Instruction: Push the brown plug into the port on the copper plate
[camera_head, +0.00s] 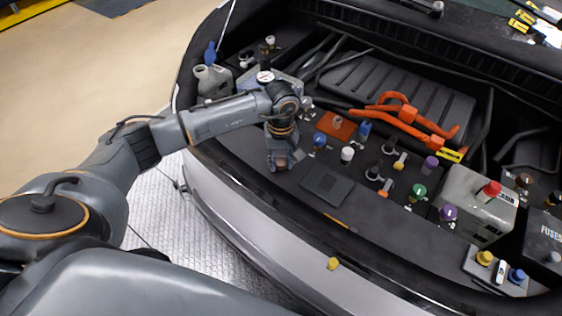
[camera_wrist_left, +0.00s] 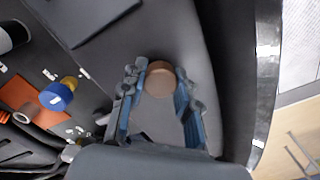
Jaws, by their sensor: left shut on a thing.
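My left gripper (camera_head: 279,163) points down over the near left part of the dark engine bay deck. In the left wrist view the blue-padded fingers (camera_wrist_left: 160,92) are closed around the round brown plug (camera_wrist_left: 160,79), which shows between the fingertips. In the head view only a small brownish part of the plug (camera_head: 280,163) shows. The copper plate (camera_head: 332,130) lies on the deck to the right of the gripper, apart from it, with a small pale port (camera_head: 337,121) on it. The plate (camera_wrist_left: 18,92) also shows at the left of the left wrist view. My right gripper is out of view.
A blue cap (camera_head: 319,141) on a yellowish stem stands between gripper and plate; it also shows in the left wrist view (camera_wrist_left: 56,97). A white-topped cap (camera_head: 347,154) and a blue connector (camera_head: 364,129) stand near the plate. A flat dark pad (camera_head: 326,185) lies nearer the front edge.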

